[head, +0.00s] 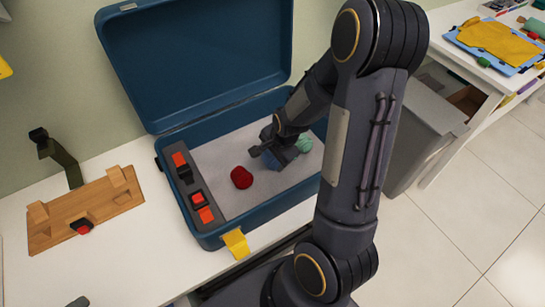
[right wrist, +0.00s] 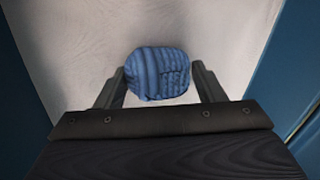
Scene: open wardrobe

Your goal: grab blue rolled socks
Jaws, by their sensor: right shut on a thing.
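The blue rolled socks (right wrist: 157,75) are a ribbed blue bundle between the two fingers of my right gripper (right wrist: 160,85) in the right wrist view. The light grey floor of the suitcase shows behind them. In the head view my right gripper (head: 270,156) reaches down into the open blue suitcase (head: 212,238), and only a bit of the blue socks (head: 271,163) shows under it. The gripper is shut on the socks. I cannot tell whether they still touch the suitcase floor. My left gripper is not in view.
Red rolled socks (head: 241,177) lie left of my right gripper, and a mint-green bundle (head: 302,144) lies right of it. A dark strip with red-orange items (head: 197,199) lines the case's left side. A wooden stand (head: 85,211) is left of the case.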

